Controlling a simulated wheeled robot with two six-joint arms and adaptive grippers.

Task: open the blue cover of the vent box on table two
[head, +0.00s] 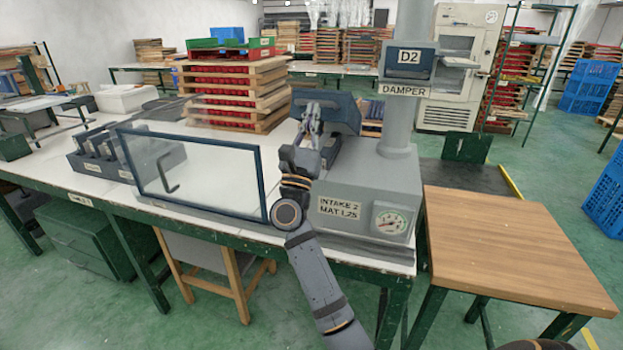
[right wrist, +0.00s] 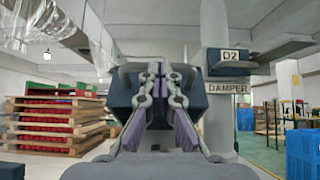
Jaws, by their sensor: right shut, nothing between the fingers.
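The grey vent box (head: 345,190) stands on the white table, with a label reading "INTAKE 2" and a round gauge on its front. Its dark blue cover (head: 343,112) is tilted up at the box's back left, partly hidden by my right gripper (head: 316,112). My right gripper is shut and empty in front of the cover; I cannot tell whether it touches it. In the right wrist view, the shut fingers (right wrist: 160,85) stand before the dark blue cover (right wrist: 123,90). My left gripper is not in view.
A blue-framed clear panel (head: 262,185) with a handle stands left of my arm. A grey duct (head: 402,125) with a "DAMPER" sign rises from the box. Stacked wooden trays (head: 235,92) stand behind. A bare wooden table (head: 510,240) is at the right.

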